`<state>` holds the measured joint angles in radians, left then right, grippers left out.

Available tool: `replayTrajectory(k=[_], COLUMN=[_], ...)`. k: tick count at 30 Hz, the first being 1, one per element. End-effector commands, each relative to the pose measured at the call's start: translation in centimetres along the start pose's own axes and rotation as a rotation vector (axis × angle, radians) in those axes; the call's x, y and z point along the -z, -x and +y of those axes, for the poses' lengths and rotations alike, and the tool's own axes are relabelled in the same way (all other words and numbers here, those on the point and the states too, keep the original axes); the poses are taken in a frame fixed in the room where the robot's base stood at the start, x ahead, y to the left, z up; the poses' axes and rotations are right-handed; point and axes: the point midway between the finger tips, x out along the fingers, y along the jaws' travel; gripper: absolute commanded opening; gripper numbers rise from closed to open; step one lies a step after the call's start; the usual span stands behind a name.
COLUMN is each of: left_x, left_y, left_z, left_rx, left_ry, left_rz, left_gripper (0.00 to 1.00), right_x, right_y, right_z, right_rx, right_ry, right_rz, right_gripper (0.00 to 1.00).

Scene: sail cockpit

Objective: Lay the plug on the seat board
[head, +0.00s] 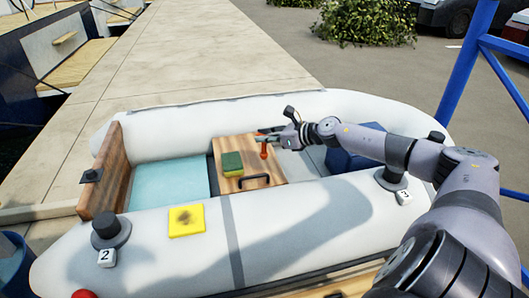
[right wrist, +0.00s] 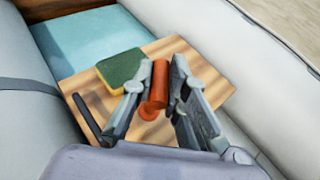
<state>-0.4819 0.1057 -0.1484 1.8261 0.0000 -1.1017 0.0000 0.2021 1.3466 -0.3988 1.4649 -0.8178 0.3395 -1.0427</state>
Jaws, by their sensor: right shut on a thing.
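An orange-red plug (head: 263,151) is between the fingers of my right gripper (head: 268,136). In the right wrist view the plug (right wrist: 158,85) is pinched between the two grey fingertips (right wrist: 163,82), with a rounder orange part low on it. The plug is over the wooden seat board (head: 277,173), which lies across the inflatable boat. The board also shows in the right wrist view (right wrist: 192,56). I cannot tell whether the plug's lower end touches the board. My left gripper is in neither view.
A green and yellow sponge (head: 232,164) lies on the board, left of the plug. A black handle (head: 255,181) is at the board's near edge. White boat tubes (head: 290,225) run along both sides. A yellow square (head: 186,220) is on the near tube.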

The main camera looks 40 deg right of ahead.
Motion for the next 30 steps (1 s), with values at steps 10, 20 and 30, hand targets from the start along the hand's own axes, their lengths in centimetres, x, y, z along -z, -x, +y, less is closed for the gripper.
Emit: replayTrajectory(k=[10,20,30], left_x=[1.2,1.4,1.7], left_y=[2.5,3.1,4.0], left_z=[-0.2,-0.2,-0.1], left_rx=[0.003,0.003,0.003], left_ry=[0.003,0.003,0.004], left_rz=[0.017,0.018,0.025], left_gripper=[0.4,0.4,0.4], right_x=[3.7,4.2,4.4], right_y=[-1.6,-1.8,-1.9], right_z=[0.0,0.0,0.0], right_rx=[0.0,0.0,0.0], right_ry=[-0.004,0.001,0.0], right_rz=[-0.002,-0.002,-0.001], right_gripper=[0.0,0.0,0.17])
